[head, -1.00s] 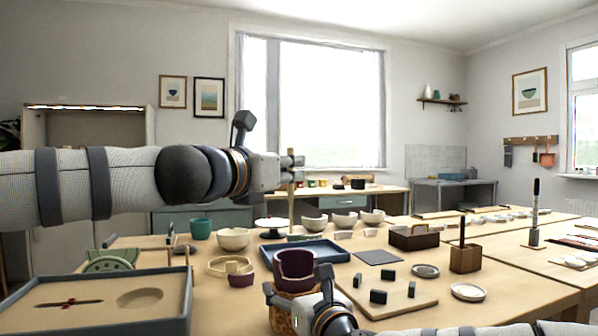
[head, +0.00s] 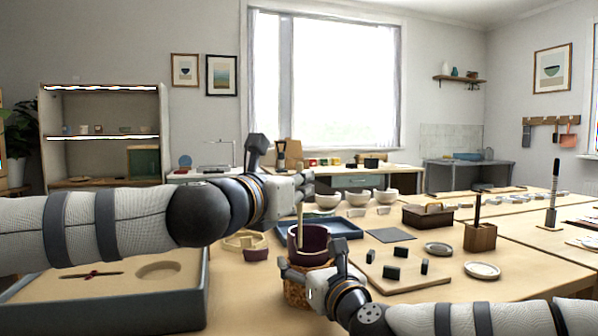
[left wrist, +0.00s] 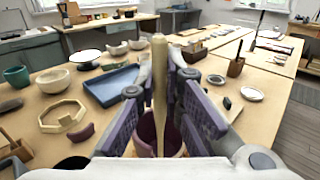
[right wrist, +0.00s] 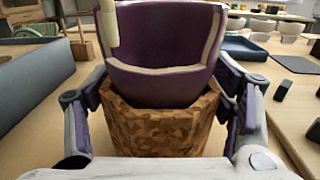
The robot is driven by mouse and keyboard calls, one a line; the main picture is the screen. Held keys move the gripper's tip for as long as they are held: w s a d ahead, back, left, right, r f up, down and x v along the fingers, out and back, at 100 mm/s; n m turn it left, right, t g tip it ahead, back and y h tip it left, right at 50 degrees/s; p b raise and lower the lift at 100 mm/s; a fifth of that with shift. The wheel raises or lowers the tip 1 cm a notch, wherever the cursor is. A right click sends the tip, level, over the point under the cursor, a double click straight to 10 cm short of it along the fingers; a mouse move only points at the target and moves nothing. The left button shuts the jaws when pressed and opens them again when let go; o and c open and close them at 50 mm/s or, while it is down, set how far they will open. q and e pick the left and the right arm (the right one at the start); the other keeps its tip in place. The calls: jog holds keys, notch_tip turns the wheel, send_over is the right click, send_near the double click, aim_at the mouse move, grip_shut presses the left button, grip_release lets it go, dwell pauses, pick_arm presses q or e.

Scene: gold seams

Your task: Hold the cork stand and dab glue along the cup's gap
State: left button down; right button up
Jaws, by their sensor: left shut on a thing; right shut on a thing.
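The purple cup (head: 318,246) sits upright in the cork stand (head: 296,292). In the right wrist view the cup (right wrist: 170,85) has a wide gap with pale seam edges, facing me. My right gripper (head: 312,276) is shut on the cork stand (right wrist: 160,132), one finger on each side. My left gripper (head: 303,187) is shut on a pale wooden stick (head: 299,222) that points down at the cup. In the right wrist view the stick's lower end (right wrist: 108,28) overlaps the gap's left edge; I cannot tell whether it touches. The left wrist view shows the stick (left wrist: 158,80) between the fingers.
A blue tray (head: 345,229) lies behind the cup. A board with small dark blocks (head: 395,272) is right of the stand. A large grey-edged box (head: 150,318) is at the left front. A purple shard (head: 256,255) rests by a pale octagonal ring. White bowls stand farther back.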

pick_arm(q)
jog(key=shift+f, duration=0.1)
dwell(0.3)
jog(key=shift+s+d+f, duration=0.1)
jog(key=shift+s+d, duration=0.05)
jog(key=shift+d, duration=0.1)
jog(key=shift+f, duration=0.3)
dwell(0.8)
jog(key=shift+r, duration=0.2)
dwell(0.3)
jog(key=shift+d+r, duration=0.2)
jog(key=shift+d, duration=0.8)
jog(key=shift+f, duration=0.4)
dwell(0.4)
